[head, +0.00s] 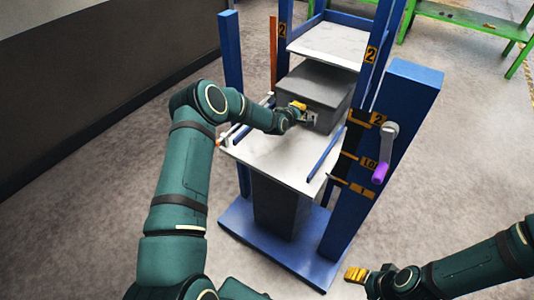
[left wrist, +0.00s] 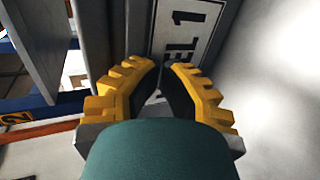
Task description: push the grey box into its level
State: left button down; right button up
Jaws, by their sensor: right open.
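The grey box (head: 312,88) sits between the blue posts at the back of a white platform (head: 265,160), below an upper white shelf (head: 330,43). My left gripper (head: 306,113) is at the box's front face, with its yellow fingers drawn together and nothing seen between them. In the left wrist view the fingertips (left wrist: 167,68) point at a grey face with a label (left wrist: 190,25) reading "EL 1"; contact cannot be told. My right gripper (head: 357,274) is open and empty, low at the right, away from the box.
A blue column (head: 400,100) with a purple-handled crank (head: 381,172) and level marks stands right of the platform. A blue base (head: 270,238) lies below. Green benches (head: 465,15) stand at the back right. A dark wall is at the left.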

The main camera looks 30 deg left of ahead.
pick_arm(q)
jog(key=shift+w+r, duration=0.1)
jog(key=shift+w, duration=0.05)
jog(key=shift+w+d, duration=0.2)
jog(key=shift+w, duration=2.25)
jog(key=shift+w+d, duration=0.1)
jog(key=shift+w, duration=1.2)
jog(key=shift+w+d, duration=0.25)
jog(key=shift+w, duration=0.55)
jog(key=shift+w+a, duration=0.15)
jog(key=shift+w, duration=0.35)
